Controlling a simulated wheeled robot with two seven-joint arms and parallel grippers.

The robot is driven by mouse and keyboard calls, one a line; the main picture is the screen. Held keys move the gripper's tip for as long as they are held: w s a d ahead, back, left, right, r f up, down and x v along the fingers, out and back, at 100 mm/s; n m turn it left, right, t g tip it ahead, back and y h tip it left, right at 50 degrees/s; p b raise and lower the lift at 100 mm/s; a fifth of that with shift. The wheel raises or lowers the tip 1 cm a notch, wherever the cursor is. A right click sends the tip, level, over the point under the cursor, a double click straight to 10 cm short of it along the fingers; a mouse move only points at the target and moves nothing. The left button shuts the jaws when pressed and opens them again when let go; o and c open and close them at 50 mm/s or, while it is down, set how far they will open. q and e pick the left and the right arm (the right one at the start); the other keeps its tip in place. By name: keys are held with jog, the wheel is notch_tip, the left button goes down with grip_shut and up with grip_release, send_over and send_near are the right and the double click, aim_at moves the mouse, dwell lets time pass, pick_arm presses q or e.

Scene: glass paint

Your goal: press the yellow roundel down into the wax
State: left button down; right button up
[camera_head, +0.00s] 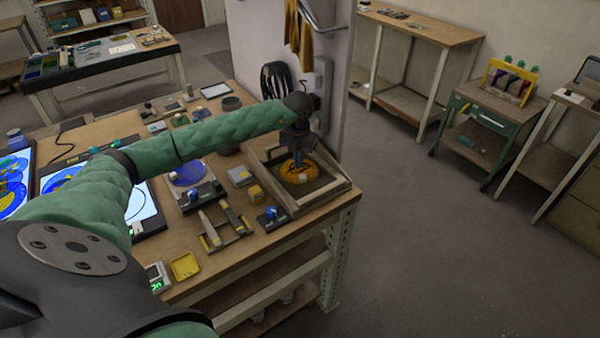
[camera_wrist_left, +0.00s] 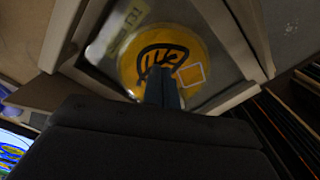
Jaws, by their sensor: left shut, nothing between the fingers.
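The yellow roundel (camera_head: 299,171) with black line painting lies in a wooden-framed tray (camera_head: 333,190) at the right end of the workbench. In the left wrist view the roundel (camera_wrist_left: 170,60) lies on a dark grey bed inside the frame (camera_wrist_left: 232,98). My left gripper (camera_head: 299,162) is above the roundel, pointing down, with its fingers shut and empty. In the left wrist view its fingertips (camera_wrist_left: 163,75) overlap the roundel's middle; I cannot tell whether they touch it. A small pale square (camera_wrist_left: 192,75) shows on the roundel. My right gripper is not in view.
A yellow block (camera_head: 255,194), a grey block (camera_head: 240,175) and a wooden rack (camera_head: 226,228) stand left of the tray. A wall column stands close behind the tray.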

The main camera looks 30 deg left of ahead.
pick_arm(q)
jog(key=shift+f+b, duration=0.35)
jog(key=shift+f, duration=0.15)
dwell(0.3)
jog(key=shift+r, duration=0.15)
dwell(0.5)
jog(key=shift+r+p, duration=0.95)
jog(key=shift+r, duration=2.4)
